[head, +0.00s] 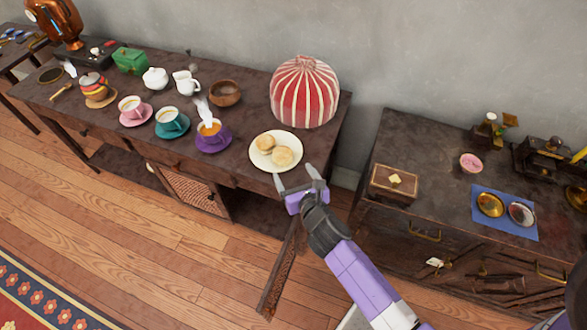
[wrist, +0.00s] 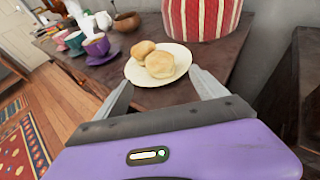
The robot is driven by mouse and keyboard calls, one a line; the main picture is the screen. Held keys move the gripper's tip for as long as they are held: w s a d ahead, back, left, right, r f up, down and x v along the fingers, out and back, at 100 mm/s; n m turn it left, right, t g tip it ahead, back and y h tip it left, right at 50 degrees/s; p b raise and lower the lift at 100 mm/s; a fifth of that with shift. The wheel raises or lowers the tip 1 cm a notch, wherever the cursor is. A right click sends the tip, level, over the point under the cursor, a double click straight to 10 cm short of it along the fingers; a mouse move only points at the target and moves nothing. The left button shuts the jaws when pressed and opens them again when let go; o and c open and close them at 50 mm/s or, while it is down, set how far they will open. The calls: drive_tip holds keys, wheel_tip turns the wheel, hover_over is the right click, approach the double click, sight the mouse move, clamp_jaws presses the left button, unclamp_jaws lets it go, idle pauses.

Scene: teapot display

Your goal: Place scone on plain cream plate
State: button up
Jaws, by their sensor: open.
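The plain cream plate (head: 267,162) lies near the right front end of the dark wooden sideboard. Two round, pale golden scones (head: 282,156) rest on it side by side; one is partly behind the other. In the wrist view the plate (wrist: 136,78) and the scones (wrist: 160,64) are ahead of my gripper. My gripper (head: 295,180) is open and empty, just short of the plate's front right edge. Its two fingers (wrist: 165,88) reach toward the plate, apart from the scones as far as I can tell.
A red-and-white striped tea cosy (head: 304,92) stands behind the plate. A purple cup and saucer (head: 212,136), other cups and a wooden bowl (head: 225,93) stand to the left. A lower cabinet (head: 408,153) with a box is to the right, across a gap.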

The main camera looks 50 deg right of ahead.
drive_tip(key=s+a+r+m+t+y, duration=0.1)
drive_tip(key=s+a+r+m+y, duration=0.3)
drive_tip(key=s+a+m, duration=1)
drive_tip(key=s+a+r+m+t+y, duration=0.1)
drive_tip(key=s+a+r+m+y, duration=0.2)
drive_tip(key=s+r+m, duration=1.1)
drive_tip(key=shift+a+r+m+t, duration=0.3)
drive_tip(key=shift+r+m, duration=0.5)
drive_tip(key=shift+m, duration=0.2)
